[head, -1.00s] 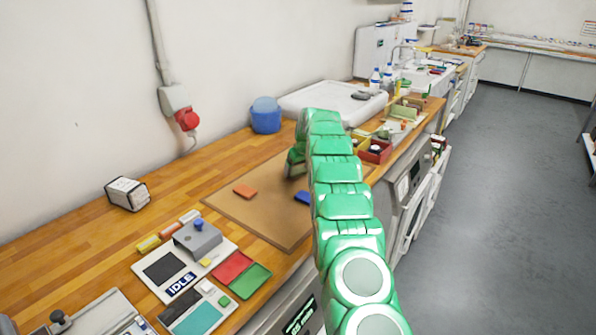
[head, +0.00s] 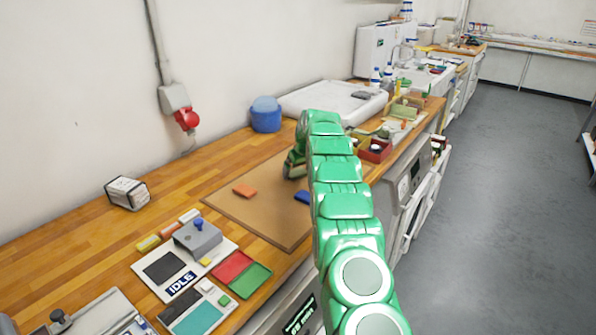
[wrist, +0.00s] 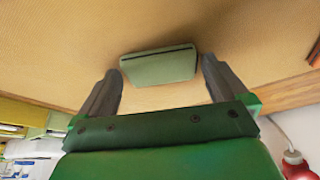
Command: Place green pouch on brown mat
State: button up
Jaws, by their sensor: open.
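The green pouch (wrist: 158,67) is a pale green, flat-topped shape with a dark slit along one edge. In the wrist view it appears to rest on the brown mat (wrist: 60,40), with a soft shadow around it. My gripper (wrist: 162,64) is open, with one dark finger on each side of the pouch and gaps visible between. In the head view my gripper (head: 294,166) is low over the far part of the brown mat (head: 262,218), partly behind my green arm. The pouch is hidden there.
An orange pouch (head: 245,191) and a blue one (head: 302,196) lie on the mat. A blue tub (head: 265,115) and white tray (head: 330,102) stand behind. A red bin (head: 376,152) is to the right. A device panel (head: 185,262) sits in front left.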

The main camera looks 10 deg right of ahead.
jog(key=v, duration=1.2)
jog(key=s+a+r+g, duration=0.1)
jog(key=s+r, duration=0.2)
jog(key=s, duration=0.4)
jog(key=s+a+r, duration=0.2)
jog(key=s+r, duration=0.2)
jog(key=s, duration=0.2)
jog(key=s+r+m+g, duration=0.2)
jog(key=s+r, duration=0.1)
jog(key=s, duration=1.5)
jog(key=s+f+m+g+h, duration=0.1)
jog(key=s+f, duration=0.1)
jog(key=s, duration=1.8)
jog(key=s+d+f+m+g, duration=0.1)
jog(key=s+f, duration=0.2)
jog(key=s, duration=1.7)
jog(key=shift+s+d+f+g+h, duration=0.2)
jog(key=shift+d+g+h, duration=0.1)
jog(key=shift+g+h, duration=0.1)
